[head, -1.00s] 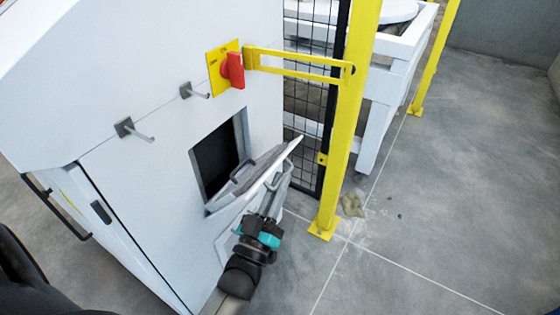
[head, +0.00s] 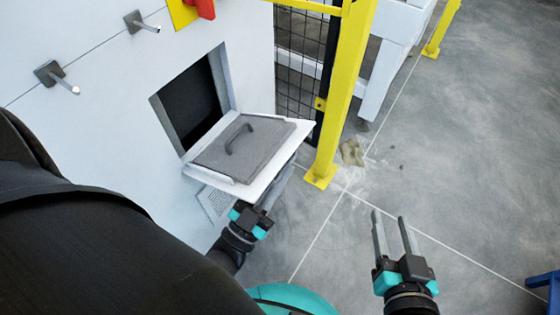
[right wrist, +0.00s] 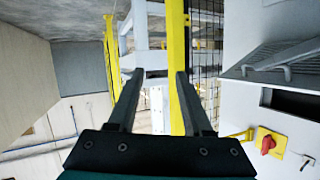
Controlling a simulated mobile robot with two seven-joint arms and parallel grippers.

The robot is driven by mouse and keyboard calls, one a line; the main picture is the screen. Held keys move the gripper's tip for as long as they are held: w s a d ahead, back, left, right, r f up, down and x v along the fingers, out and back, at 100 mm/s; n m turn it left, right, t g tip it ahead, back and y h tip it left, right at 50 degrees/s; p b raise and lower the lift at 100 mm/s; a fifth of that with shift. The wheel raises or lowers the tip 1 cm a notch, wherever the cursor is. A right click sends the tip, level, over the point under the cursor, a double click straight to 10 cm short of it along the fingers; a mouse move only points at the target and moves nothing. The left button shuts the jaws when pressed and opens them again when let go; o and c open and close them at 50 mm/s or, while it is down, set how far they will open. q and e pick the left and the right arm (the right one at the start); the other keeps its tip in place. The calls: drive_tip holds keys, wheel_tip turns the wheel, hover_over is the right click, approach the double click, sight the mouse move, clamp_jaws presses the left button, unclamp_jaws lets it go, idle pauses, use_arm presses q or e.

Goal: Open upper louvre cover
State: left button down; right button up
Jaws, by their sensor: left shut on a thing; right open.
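The upper louvre cover (head: 262,150) stands swung outward and down from the white cabinet, hinged along its lower edge, its grey inner face with a dark handle turned up. The dark opening (head: 190,105) behind it is exposed. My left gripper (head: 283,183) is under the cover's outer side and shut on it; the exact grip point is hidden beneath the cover. My right gripper (head: 390,216) is open and empty over bare floor, right of the cover. In the right wrist view its fingers (right wrist: 160,74) are apart with nothing between; the cover (right wrist: 280,62) shows at upper right.
A yellow post (head: 345,90) with black mesh fence stands just right of the cover. Grey floor (head: 450,170) at right is mostly free, with a blue object (head: 548,290) at the edge.

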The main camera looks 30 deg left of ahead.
use_arm(q)
drive_tip(key=shift+d+f+m+h+b, duration=0.15)
drive_tip(key=shift+f+m+h+b, duration=0.3)
drive_tip(key=shift+f+m, duration=0.5)
use_arm(e)
drive_tip(key=shift+a+r+t+y, duration=0.55)
drive_tip(key=shift+a+t, duration=0.1)
drive_tip(key=shift+t, duration=0.35)
use_arm(q)
drive_tip(key=shift+f, duration=0.1)
use_arm(e)
drive_tip(key=shift+r, duration=0.1)
use_arm(q)
drive_tip(key=c, duration=0.9)
unclamp_jaws()
drive_tip(key=shift+c, duration=0.2)
drive_tip(key=v, duration=1.5)
drive_tip(key=shift+s, duration=0.2)
use_arm(e)
drive_tip(key=shift+w+d+f+g, duration=0.1)
drive_tip(key=shift+f+g, duration=0.1)
drive_tip(key=shift+g, duration=0.1)
